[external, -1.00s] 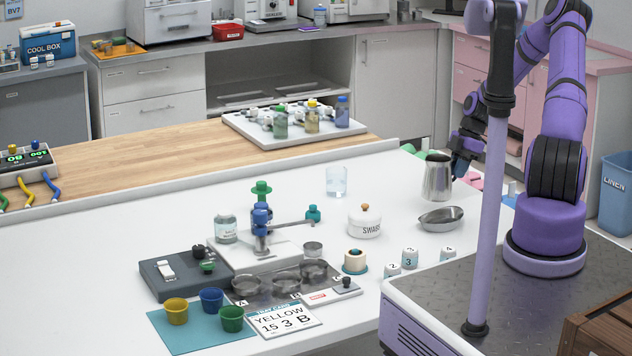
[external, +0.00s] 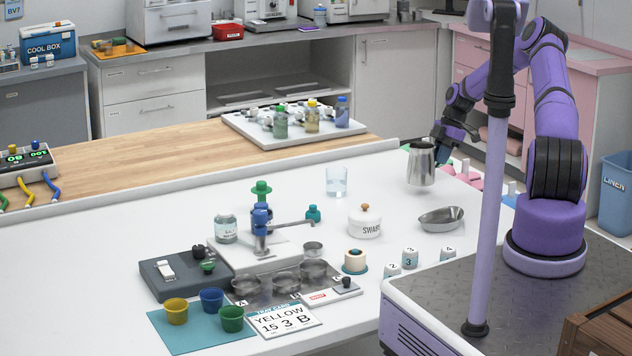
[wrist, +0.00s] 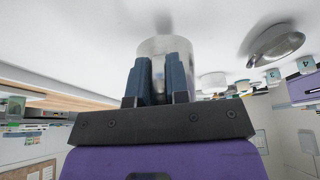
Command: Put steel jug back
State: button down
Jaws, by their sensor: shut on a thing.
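The steel jug (external: 421,164) is a tapered metal jug with a dark top, upright at the back right of the white table. My gripper (external: 437,148) is shut on the jug from its right side. In the wrist view my two dark fingers (wrist: 159,82) lie against the jug (wrist: 165,46), which fills the space behind them. The jug appears held slightly above the table top. Part of the jug is hidden by the fingers in the wrist view.
A clear beaker (external: 337,181) stands left of the jug. A tray (external: 262,138) with bottles is on the wooden section behind. The white table between jug and beaker is clear.

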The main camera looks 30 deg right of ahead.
jog(key=shift+w+d+f, duration=0.1)
jog(key=shift+w+f, duration=0.1)
jog(key=shift+f, duration=0.7)
jog(key=shift+w+d+f, duration=0.1)
jog(key=shift+w+f, duration=0.05)
jog(key=shift+f, duration=0.7)
jog(key=c, duration=1.1)
grip_release()
jog(key=shift+f, duration=0.15)
